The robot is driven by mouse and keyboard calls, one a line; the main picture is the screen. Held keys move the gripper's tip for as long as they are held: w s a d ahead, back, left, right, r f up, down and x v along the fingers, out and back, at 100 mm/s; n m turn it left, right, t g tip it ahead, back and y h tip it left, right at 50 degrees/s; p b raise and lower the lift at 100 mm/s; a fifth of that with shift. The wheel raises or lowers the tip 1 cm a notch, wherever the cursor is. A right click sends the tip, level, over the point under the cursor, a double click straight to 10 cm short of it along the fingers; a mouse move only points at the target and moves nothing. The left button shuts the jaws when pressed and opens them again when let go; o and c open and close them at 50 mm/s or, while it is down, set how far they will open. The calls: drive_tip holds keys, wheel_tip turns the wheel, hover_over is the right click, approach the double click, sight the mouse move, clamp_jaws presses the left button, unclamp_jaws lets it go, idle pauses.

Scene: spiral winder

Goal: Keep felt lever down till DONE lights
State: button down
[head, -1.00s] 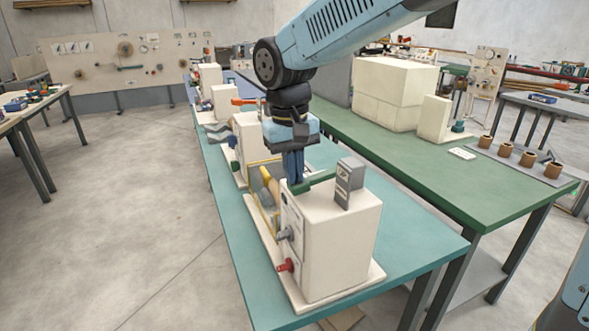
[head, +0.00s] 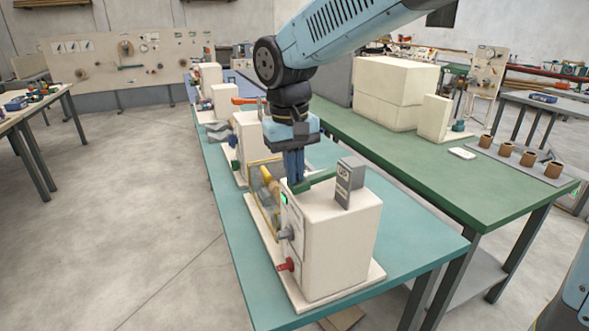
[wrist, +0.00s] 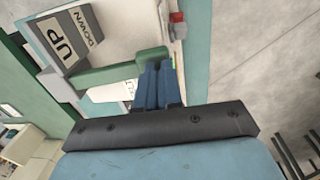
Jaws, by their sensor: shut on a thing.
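The winder (head: 340,240) is a cream box on the teal bench, with a grey UP/DOWN block (head: 350,183) on top. The green felt lever (head: 320,180) lies beside this block; it also shows in the wrist view (wrist: 110,75), where UP and DOWN are readable. My gripper (head: 295,182) points down and is shut on the lever's end; its blue fingers show close together in the wrist view (wrist: 160,88). I cannot tell the lever's exact height. A small green light (head: 284,198) glows on the winder's side panel; its label is too small to read.
A grey knob (head: 285,233) and a red knob (head: 285,265) stick out of the winder's side. More cream machines (head: 250,140) stand behind on the teal bench (head: 400,252). A green table (head: 440,180) is at the right. The floor at left is clear.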

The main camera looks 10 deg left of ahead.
wheel_tip(320, 180, up, 14)
drive_tip(key=s+a, duration=0.1)
drive_tip(key=shift+a+f, duration=0.15)
drive_tip(key=shift+a, duration=0.2)
drive_tip(key=s+d+f+m+t, duration=0.1)
drive_tip(key=s+d+f+m, duration=0.1)
drive_tip(key=d, duration=0.9)
drive_tip(key=s+d+f+m+t, duration=0.2)
drive_tip(key=s+d+f, duration=0.2)
drive_tip(key=d, duration=0.7)
drive_tip(key=s+d+f+m+t, duration=0.2)
drive_tip(key=s+d+f, duration=0.1)
drive_tip(key=d, duration=0.8)
drive_tip(key=shift+d+f+y, duration=0.2)
drive_tip(key=shift+f+y, duration=0.1)
drive_tip(key=shift+f, duration=0.4)
